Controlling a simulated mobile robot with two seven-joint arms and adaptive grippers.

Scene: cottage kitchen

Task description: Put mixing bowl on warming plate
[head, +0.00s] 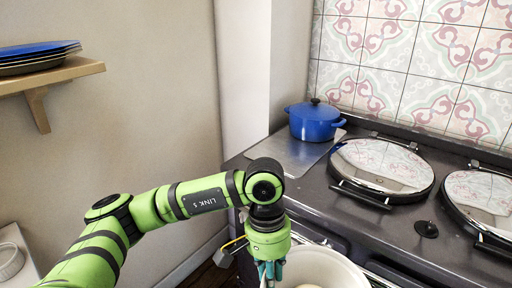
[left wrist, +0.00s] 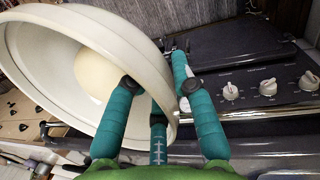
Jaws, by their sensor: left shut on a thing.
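The cream mixing bowl (head: 330,262) is at the bottom of the head view, in front of the range, partly cut off by the frame. My left gripper (head: 270,270) is shut on its left rim. In the left wrist view the bowl (left wrist: 75,45) looks tilted, with teal fingers (left wrist: 155,95) on both sides of its wall. A pale yellowish round patch (left wrist: 98,75) shows inside; I cannot tell what it is. The flat steel plate at the range's left end, seemingly the warming plate (head: 278,150), has a blue lidded pot at its back. My right gripper is out of view.
The blue pot (head: 314,122) takes up the back of the plate; the plate's front is bare. Two round-lidded hobs (head: 382,165) lie to the right. Range knobs (left wrist: 230,92) show in the left wrist view. A wall shelf (head: 60,76) holds stacked blue plates at left.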

